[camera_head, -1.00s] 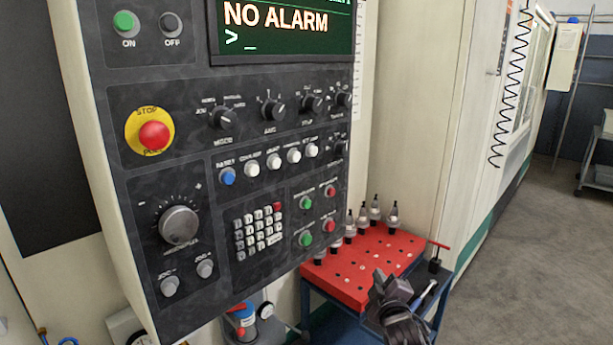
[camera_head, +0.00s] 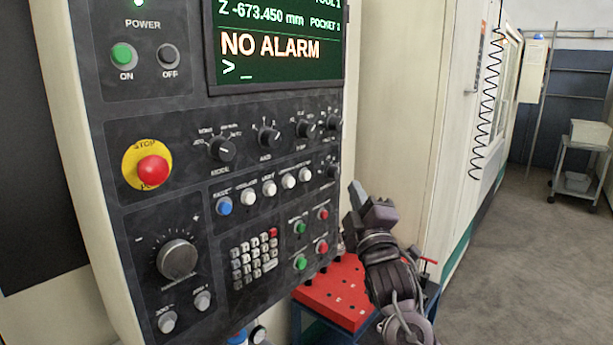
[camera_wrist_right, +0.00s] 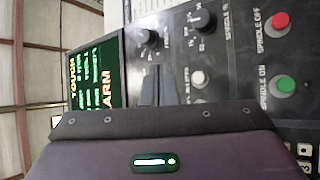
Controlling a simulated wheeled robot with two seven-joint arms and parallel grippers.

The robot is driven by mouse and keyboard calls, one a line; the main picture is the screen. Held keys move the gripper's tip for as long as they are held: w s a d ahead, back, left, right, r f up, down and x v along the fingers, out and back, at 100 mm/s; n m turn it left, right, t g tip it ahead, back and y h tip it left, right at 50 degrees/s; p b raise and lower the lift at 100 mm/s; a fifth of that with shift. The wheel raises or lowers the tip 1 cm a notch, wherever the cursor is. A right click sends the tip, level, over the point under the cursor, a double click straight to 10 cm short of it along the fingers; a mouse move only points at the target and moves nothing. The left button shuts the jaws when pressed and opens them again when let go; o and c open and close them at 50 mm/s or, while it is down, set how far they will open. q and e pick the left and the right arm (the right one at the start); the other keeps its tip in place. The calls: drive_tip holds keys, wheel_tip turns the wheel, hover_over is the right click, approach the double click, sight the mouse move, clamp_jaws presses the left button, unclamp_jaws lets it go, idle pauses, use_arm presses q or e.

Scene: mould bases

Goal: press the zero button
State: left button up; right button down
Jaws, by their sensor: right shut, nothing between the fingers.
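The control panel (camera_head: 120,210) fills the left of the head view. Its keypad (camera_head: 255,258) of small pale keys with one red key is low on the panel; the key labels are too small to read, so I cannot tell which is zero. My right gripper (camera_head: 357,197) is shut and empty, to the right of the panel's right edge, higher than the keypad. In the right wrist view, the closed fingers (camera_wrist_right: 155,90) point at the panel by a white button (camera_wrist_right: 198,78), apparently not touching. A few keypad keys (camera_wrist_right: 304,149) show at the right edge. My left gripper is out of view.
The red emergency stop (camera_head: 153,171), a blue button (camera_head: 224,206) and white buttons sit above the keypad. The green spindle on button (camera_wrist_right: 284,84) shows in the wrist view. A red-topped cart (camera_head: 335,300) stands below my right arm. Open floor lies to the right.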

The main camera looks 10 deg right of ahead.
drive_tip(key=shift+w, duration=0.1)
drive_tip(key=w+a, duration=0.5)
drive_tip(key=w, duration=0.2)
drive_tip(key=shift+a, duration=0.2)
idle(2.2)
drive_tip(key=shift+w+a, duration=0.25)
drive_tip(key=shift+a, duration=0.05)
drive_tip(key=shift+w+a+b, duration=0.2)
drive_tip(key=shift+w+b, duration=0.1)
idle(0.8)
drive_tip(key=shift+d, duration=0.1)
drive_tip(key=shift+s+d, duration=0.4)
drive_tip(key=shift+s, duration=0.25)
drive_tip(key=shift+f, duration=0.1)
drive_tip(key=shift+s+d+p, duration=0.25)
drive_tip(key=shift+s+d, duration=0.55)
drive_tip(key=shift+s, duration=0.2)
drive_tip(key=shift+s+d+p, duration=0.2)
drive_tip(key=shift+s+d, duration=0.55)
drive_tip(key=shift+s, duration=0.2)
